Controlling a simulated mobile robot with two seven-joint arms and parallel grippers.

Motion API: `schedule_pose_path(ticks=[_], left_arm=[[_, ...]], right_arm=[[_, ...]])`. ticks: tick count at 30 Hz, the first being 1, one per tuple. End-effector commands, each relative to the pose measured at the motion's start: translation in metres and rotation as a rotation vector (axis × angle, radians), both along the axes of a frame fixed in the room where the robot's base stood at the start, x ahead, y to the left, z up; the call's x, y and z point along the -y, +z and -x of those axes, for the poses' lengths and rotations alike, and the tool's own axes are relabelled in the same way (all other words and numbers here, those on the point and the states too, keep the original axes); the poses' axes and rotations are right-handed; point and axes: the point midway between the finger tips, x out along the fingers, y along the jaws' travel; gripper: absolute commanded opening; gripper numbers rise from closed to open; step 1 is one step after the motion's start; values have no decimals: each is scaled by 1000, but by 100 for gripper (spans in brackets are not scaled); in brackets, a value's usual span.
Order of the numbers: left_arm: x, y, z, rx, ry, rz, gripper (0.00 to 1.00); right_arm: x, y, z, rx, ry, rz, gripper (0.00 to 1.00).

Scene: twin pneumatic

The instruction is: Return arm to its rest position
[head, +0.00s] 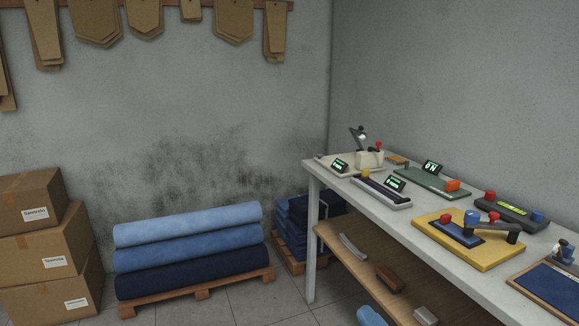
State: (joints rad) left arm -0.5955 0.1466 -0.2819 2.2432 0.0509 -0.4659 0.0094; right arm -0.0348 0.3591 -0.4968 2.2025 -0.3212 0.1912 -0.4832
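Neither of my grippers shows in the head view, and I cannot see my arms. On the white table (390,216) a yellow plate (450,247) carries a blue pad (459,234) and a dark grey bar-like arm (500,235). The bar lies about level near the plate's right side, with red and blue knobs around it. I cannot tell whether it touches the pad. Behind it are a dark unit (505,216) with a red and a blue button and a green plate (424,182) with an orange block and a lit display.
More small devices stand at the table's far end, including a white one (370,159). A blue mat (553,287) lies at the right edge. A wooden lower shelf (360,262) holds tools. Fabric rolls (190,243) and stacked boxes (40,245) stand left; floor is clear in front.

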Motion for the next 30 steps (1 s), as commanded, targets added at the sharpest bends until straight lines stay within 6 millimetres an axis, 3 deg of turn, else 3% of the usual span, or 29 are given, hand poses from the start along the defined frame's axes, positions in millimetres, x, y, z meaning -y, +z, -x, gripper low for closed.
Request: schedule_pose_path(ticks=[1,6,12,17,18,19,30], left_arm=[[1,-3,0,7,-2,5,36],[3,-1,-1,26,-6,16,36],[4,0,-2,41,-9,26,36],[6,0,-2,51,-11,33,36],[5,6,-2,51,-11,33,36],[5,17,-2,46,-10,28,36],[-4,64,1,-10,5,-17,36]], right_arm=[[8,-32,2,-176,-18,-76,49],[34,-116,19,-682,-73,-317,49],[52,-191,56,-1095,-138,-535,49],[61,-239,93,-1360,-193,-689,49],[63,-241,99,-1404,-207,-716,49],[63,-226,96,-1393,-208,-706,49],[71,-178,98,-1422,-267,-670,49]])
